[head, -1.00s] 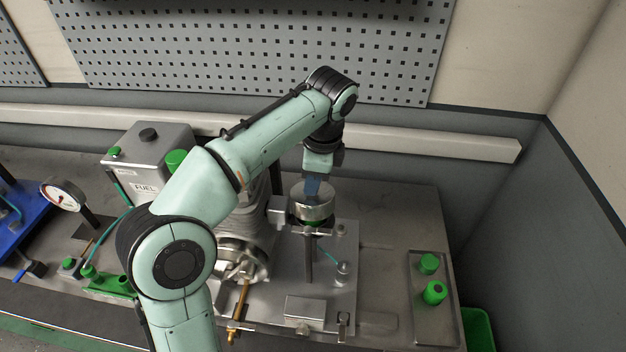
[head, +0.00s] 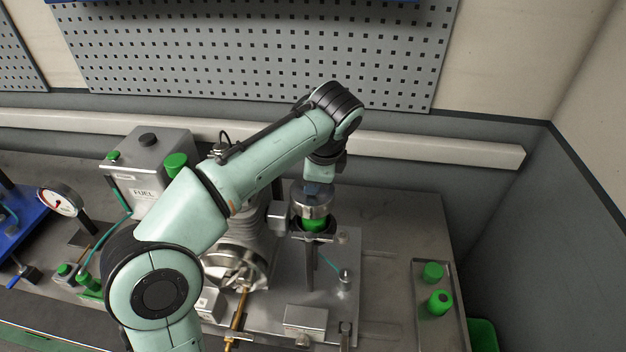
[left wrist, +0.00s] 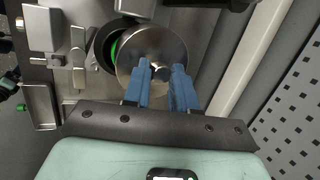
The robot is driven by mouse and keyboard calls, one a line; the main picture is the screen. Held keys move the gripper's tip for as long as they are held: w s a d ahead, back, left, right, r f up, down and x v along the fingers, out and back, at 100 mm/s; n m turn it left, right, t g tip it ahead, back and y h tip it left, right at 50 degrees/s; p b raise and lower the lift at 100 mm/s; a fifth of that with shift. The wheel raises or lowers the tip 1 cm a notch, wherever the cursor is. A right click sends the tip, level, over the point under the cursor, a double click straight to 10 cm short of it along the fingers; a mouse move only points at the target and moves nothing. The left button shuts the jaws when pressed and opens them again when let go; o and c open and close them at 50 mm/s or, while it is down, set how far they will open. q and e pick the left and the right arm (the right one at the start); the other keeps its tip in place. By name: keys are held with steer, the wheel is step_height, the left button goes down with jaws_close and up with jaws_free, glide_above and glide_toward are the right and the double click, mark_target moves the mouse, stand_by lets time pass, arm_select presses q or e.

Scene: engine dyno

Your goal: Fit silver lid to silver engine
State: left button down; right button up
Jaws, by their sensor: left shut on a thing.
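The silver lid (head: 311,205) is a round metal disc with a small knob, above a dark ring on a post. My left gripper (head: 314,186) is shut on the lid's knob from above. In the left wrist view, the blue fingers (left wrist: 166,82) close on the knob and the lid (left wrist: 150,48) partly covers the ring (left wrist: 102,50). A green part (head: 314,224) shows between lid and ring; I cannot tell which it belongs to. The silver engine (head: 238,268), with its ribbed body, stands left of the post, partly hidden by my left arm. My right gripper is out of view.
A fuel tank (head: 150,165) stands behind my left arm. A tray (head: 436,328) with two green knobs lies at the right. A small metal box (head: 305,320) and a capped fitting (head: 345,280) sit on the plate. The pegboard wall closes off the back.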

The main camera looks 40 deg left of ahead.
mark_target(315, 202)
arm_select(q)
steer(key=shift+s+d, duration=0.1)
stand_by(0.5)
steer(key=shift+s+d+r, duration=0.1)
steer(key=shift+s+d, duration=0.7)
steer(key=shift+s, duration=0.1)
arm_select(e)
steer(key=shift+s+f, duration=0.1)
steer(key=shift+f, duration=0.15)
arm_select(q)
steer(key=shift+f+b, duration=0.3)
steer(key=shift+f, duration=0.4)
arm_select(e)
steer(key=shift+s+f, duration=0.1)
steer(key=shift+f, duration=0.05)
arm_select(q)
steer(key=shift+f, duration=0.1)
steer(key=shift+f, duration=0.6)
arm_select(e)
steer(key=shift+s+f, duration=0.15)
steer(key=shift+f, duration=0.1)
arm_select(q)
steer(key=shift+w, duration=0.1)
steer(key=shift+f+b, duration=0.15)
steer(key=shift+b, duration=0.15)
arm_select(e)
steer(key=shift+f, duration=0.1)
